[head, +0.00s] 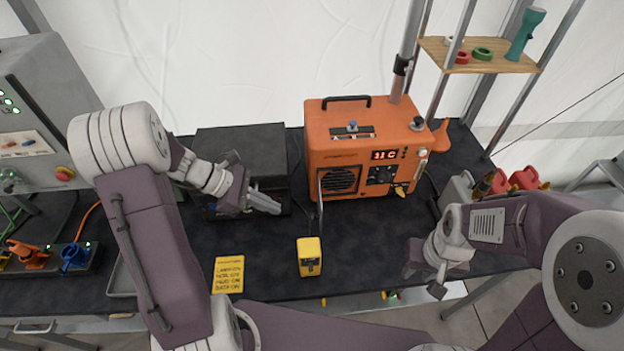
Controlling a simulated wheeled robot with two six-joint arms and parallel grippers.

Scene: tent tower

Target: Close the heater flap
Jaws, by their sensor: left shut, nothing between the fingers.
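The orange heater (317,150) stands at the back of the dark table, its display reading "11 C". A thin grey flap (320,196) stands out from the left side of its front, seen nearly edge-on; it looks open, with the dark round grille (340,181) uncovered beside it. My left gripper (277,209) is shut and empty, to the left of the flap and apart from it, its fingers pointing right. My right gripper (423,281) is open and empty near the table's front right edge, away from the heater.
A dark box (240,143) stands behind my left gripper. A small yellow device (309,257) and a yellow note (228,274) are in front. A grey control cabinet (45,85) is at left. A wooden shelf (500,62) is at back right.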

